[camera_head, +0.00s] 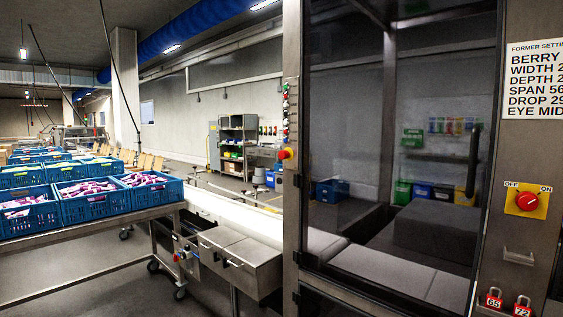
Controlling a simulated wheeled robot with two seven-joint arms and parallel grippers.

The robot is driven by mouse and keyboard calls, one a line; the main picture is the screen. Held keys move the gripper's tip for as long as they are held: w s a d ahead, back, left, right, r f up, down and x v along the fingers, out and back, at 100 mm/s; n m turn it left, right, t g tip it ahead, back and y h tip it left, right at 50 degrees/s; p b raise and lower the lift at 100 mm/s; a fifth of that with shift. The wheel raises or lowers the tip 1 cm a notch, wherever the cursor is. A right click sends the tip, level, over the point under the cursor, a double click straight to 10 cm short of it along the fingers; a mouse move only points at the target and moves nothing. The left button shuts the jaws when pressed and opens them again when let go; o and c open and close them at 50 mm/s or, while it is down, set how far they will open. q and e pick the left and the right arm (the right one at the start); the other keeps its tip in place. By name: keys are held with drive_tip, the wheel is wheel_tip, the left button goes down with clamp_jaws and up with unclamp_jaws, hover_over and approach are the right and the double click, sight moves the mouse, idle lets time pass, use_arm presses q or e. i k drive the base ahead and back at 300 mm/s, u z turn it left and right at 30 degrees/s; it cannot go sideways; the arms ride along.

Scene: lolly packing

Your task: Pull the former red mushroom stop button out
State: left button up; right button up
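A red mushroom stop button (282,155) with a yellow body shows side-on at the left edge of the machine's steel post. I cannot tell whether it is pressed in or out. A column of small coloured buttons or lamps (286,112) runs above it. On the right post, a round red switch (527,202) sits on a yellow plate marked OFF and ON. Neither of my grippers is in view.
The dark glass door (400,150) is shut, with a dark vertical handle (473,148). Padlocks (494,299) hang at lower right. Blue crates (80,211) of wrapped goods stand on a steel table at left. A steel box unit (240,262) stands before the post.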

sight(283, 154)
drive_tip(key=z, duration=1.1)
drive_tip(key=i, duration=0.8)
drive_tip(key=u, duration=0.15)
